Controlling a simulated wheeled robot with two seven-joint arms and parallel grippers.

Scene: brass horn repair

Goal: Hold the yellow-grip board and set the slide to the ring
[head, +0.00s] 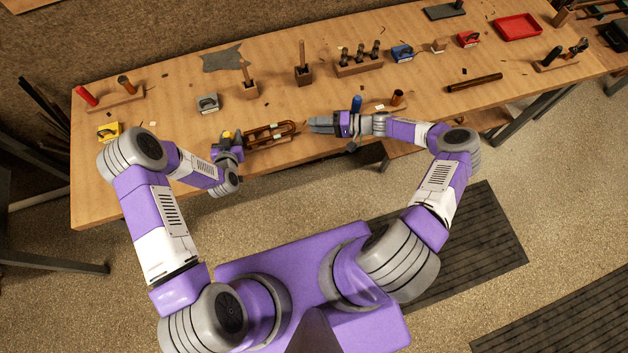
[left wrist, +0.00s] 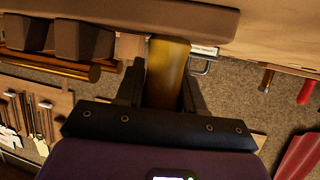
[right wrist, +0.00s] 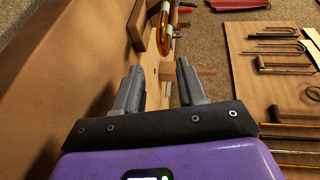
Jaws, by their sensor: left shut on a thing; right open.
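The board (head: 250,143) lies near the front edge of the bench, with a brass U-shaped slide (head: 283,127) on it. Its yellow grip (head: 227,134) is at its left end. My left gripper (head: 230,142) is shut on this grip; the left wrist view shows the yellow grip (left wrist: 168,70) between the fingers. My right gripper (head: 318,124) is open and empty, right of the slide and apart from it. In the right wrist view, the open fingers (right wrist: 158,68) point towards the board's end (right wrist: 139,25) and a brass loop (right wrist: 165,25). I cannot make out the ring.
A blue-handled tool (head: 356,103) stands just behind my right gripper. A grey block (head: 208,103), a wooden holder (head: 303,76) and a tool rack (head: 358,66) stand further back. A dark rod (head: 474,82) lies at the right. The bench around the grey cloth (head: 222,59) is mostly clear.

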